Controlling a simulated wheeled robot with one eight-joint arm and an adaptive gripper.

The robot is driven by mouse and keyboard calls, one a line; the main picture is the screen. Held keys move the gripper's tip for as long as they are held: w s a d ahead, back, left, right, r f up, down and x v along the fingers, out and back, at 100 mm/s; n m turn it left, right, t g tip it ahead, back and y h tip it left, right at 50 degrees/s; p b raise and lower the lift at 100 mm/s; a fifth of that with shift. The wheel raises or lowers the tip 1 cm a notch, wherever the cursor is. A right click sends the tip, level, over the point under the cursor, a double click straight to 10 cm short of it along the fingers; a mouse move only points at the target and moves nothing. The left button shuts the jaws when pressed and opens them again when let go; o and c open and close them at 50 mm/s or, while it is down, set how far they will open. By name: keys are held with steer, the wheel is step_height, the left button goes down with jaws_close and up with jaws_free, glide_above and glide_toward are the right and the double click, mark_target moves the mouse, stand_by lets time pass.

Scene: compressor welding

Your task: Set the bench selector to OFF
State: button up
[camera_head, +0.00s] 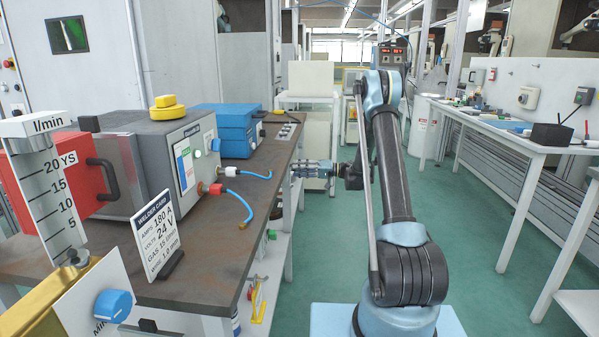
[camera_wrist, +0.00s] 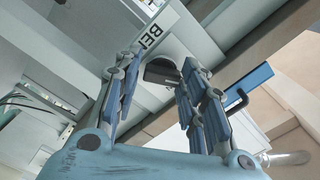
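In the wrist view a dark, rounded knob (camera_wrist: 161,71) sits on a pale panel beside a white label (camera_wrist: 158,34) whose readable part is "BEN"; it appears to be the bench selector. My gripper (camera_wrist: 160,62) has its two blue jointed fingers spread, one on each side of the knob in the picture. I cannot tell whether they touch it, and its pointer setting is not readable. In the head view my gripper (camera_head: 292,172) points left at the right edge of the brown-topped bench (camera_head: 205,235). The knob is not distinguishable in the head view.
The bench carries a grey machine (camera_head: 165,150), a blue box (camera_head: 225,128), a red box (camera_head: 50,180) and a welder card (camera_head: 158,235). A separate blue dial (camera_head: 113,306) is at the lower left.

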steer(key=shift+o, duration=0.8)
steer(key=shift+d, duration=0.1)
steer(key=d, duration=1.2)
steer(key=shift+s, duration=0.15)
steer(key=shift+a, duration=0.15)
